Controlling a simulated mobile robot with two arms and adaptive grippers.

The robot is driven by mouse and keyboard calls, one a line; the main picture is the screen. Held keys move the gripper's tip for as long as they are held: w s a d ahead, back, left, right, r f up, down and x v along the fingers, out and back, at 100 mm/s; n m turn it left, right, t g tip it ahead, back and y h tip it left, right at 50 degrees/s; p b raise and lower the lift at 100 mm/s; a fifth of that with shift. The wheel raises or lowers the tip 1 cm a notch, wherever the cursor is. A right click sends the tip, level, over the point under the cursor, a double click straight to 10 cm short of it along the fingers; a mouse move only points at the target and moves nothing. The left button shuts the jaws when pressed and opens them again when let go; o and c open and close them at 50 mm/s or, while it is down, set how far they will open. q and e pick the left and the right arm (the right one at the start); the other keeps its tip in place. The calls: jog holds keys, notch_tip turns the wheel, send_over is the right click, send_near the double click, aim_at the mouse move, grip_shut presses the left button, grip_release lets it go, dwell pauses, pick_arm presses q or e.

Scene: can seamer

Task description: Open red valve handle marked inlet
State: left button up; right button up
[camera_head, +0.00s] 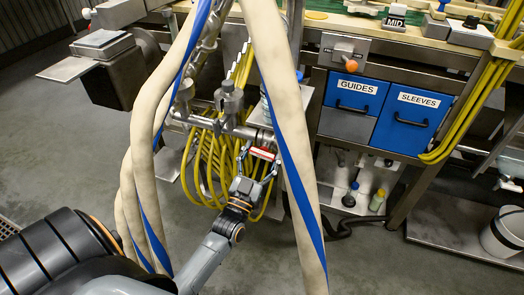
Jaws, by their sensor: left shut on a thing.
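The red valve handle (262,153) shows as a short red bar on the metal pipework below the machine, near the middle of the picture. My left gripper (258,163) reaches up to it from below, with its fingers at both sides of the handle, and is shut on it. The fingers partly cover the handle and its valve. An inlet marking cannot be read at this size. My right gripper is not in view.
Yellow hoses (208,165) hang in loops just left of my left gripper. Thick beige hoses with blue stripes cross the foreground. Blue drawers labelled GUIDES (356,92) and SLEEVES (414,117) are at the right. A white bucket (505,232) stands at the far right.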

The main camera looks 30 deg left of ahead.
pick_arm(q)
jog(key=shift+n+y+p, duration=0.35)
jog(key=shift+n+y, duration=0.45)
jog(key=shift+n, duration=0.7)
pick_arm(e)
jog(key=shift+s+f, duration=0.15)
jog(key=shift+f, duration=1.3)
pick_arm(q)
jog(key=o, duration=1.2)
jog(key=v, duration=1.2)
jog(key=shift+d, duration=0.1)
